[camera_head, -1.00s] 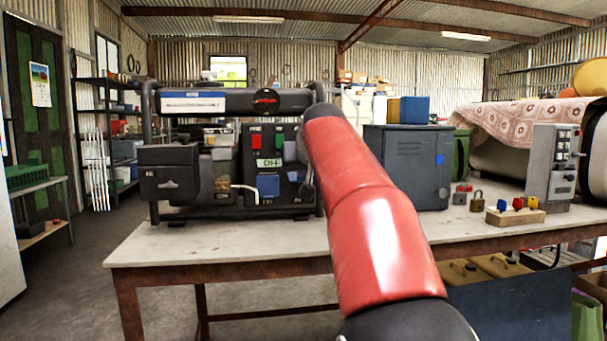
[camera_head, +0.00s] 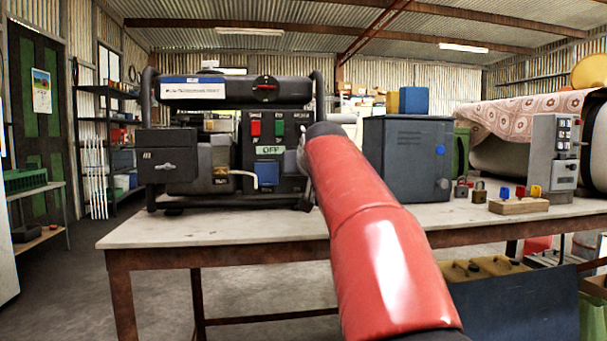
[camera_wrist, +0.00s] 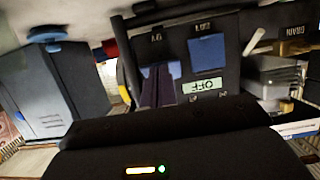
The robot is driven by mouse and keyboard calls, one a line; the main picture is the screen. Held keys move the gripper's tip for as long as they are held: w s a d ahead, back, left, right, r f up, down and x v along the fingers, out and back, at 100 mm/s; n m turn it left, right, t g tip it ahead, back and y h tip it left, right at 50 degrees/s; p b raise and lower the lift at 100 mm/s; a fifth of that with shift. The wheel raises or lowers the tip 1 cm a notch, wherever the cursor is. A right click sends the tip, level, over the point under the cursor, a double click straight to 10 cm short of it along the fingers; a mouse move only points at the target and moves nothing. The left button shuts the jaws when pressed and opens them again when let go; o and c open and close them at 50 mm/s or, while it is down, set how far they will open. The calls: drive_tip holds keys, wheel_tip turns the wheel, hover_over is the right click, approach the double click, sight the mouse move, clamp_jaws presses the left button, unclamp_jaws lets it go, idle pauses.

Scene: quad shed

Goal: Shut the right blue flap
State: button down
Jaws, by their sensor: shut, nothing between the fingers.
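The dark generator stands on the bench, with its control panel (camera_head: 278,150) facing me. The left blue flap (camera_head: 267,173) lies flat on the panel; it also shows in the upside-down wrist view (camera_wrist: 207,55). The right blue flap (camera_wrist: 175,69) is mostly behind my gripper (camera_wrist: 162,66) in the wrist view, with only blue edges showing, so its angle is hard to tell. My gripper's dark fingers are together and empty, in front of or against this flap. In the head view my red arm hides the gripper.
A grey cabinet (camera_head: 408,160) stands close to the right of the generator. Padlocks (camera_head: 479,192), a wooden key block (camera_head: 518,206) and a grey switch box (camera_head: 553,160) are further right. The bench front (camera_head: 200,235) is clear.

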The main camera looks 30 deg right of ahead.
drive_tip(key=shift+w+d+f, duration=0.1)
drive_tip(key=shift+w+f, duration=0.1)
drive_tip(key=shift+f, duration=0.4)
drive_tip(key=shift+w+f, duration=0.15)
drive_tip(key=shift+f, duration=0.4)
drive_tip(key=shift+w+d+f, duration=0.2)
drive_tip(key=shift+w+f, duration=0.4)
drive_tip(key=shift+f, duration=0.35)
drive_tip(key=shift+r, duration=0.2)
